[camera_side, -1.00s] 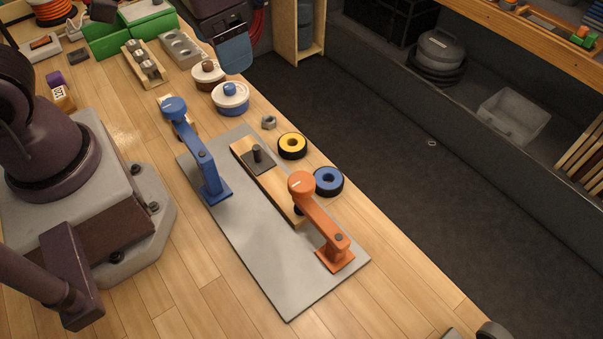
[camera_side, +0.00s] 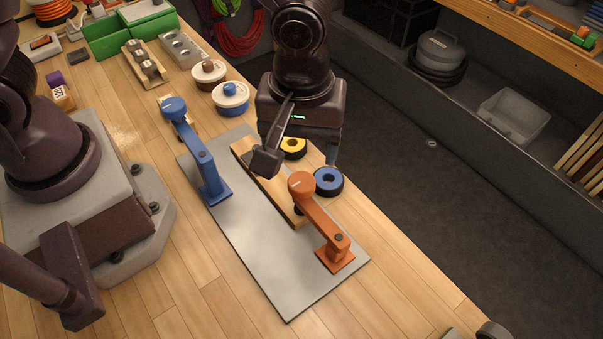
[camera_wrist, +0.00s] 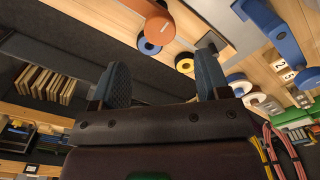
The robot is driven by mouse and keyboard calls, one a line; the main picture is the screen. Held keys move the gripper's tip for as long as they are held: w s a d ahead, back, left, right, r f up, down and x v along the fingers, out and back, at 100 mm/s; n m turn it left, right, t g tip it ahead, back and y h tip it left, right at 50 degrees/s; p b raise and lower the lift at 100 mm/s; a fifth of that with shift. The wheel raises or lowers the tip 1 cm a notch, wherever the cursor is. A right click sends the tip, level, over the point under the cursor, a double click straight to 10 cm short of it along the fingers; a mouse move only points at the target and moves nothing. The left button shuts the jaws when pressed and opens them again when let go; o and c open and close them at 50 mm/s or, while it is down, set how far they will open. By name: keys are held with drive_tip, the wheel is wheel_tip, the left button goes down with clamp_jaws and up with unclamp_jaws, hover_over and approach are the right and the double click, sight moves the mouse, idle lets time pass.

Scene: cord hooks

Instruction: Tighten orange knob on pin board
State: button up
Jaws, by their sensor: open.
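The orange knob (camera_side: 301,183) is a round cap on the upper end of an orange clamp arm (camera_side: 322,224). The arm's foot stands on a grey plate (camera_side: 262,262), and the knob is over the near end of the wooden board (camera_side: 282,200). The board's dark pin is hidden behind my wrist parts. My gripper (camera_wrist: 163,82) is open and empty, with blue-grey fingers well apart. In the side view it hangs beyond the board, up and right of the orange knob. In the wrist view the orange knob (camera_wrist: 158,28) is above the fingers, apart from them.
A blue clamp arm (camera_side: 205,165) stands on the plate's left side. A yellow-centred ring (camera_side: 294,148) and a blue-centred ring (camera_side: 328,181) lie near the board, close to my gripper. Lidded pots (camera_side: 230,98) stand farther back. The plate's near part is clear.

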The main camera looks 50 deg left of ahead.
sight(301, 181)
wheel_tip(301, 181, down, 7)
drive_tip(key=shift+f, duration=0.2)
drive_tip(key=c, duration=0.9)
